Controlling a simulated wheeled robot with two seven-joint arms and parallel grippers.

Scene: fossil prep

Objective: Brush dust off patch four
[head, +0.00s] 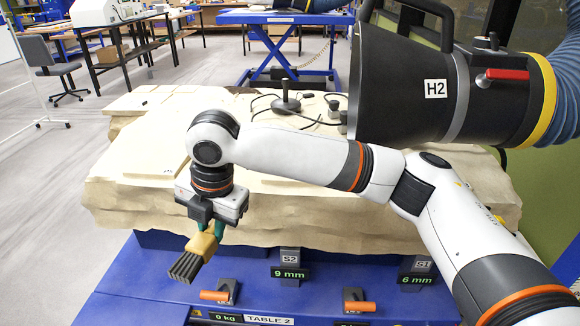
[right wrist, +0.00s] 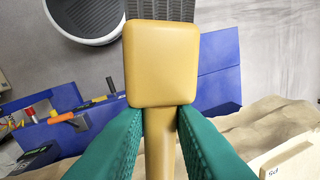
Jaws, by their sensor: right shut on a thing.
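My right gripper (head: 208,228) has green fingers shut on a brush (head: 196,255) with a tan handle and dark grey bristles. In the head view the brush hangs, bristles down and to the left, in front of the block's near edge and above the blue table. The right wrist view shows the fingers (right wrist: 158,140) on both sides of the handle (right wrist: 162,65). The pale stone block (head: 135,210) has flat raised panels (head: 150,165) on top. I cannot tell which is patch four; my arm hides part of the top. My left gripper is not in view.
A black hood (head: 405,90) marked H2 hangs over the block's right side. A dark post (head: 286,103) and cables stand at the back of the top. The blue table (head: 140,285) carries orange-handled clamps (head: 215,295) in front. A pale labelled panel (right wrist: 290,160) shows in the wrist view.

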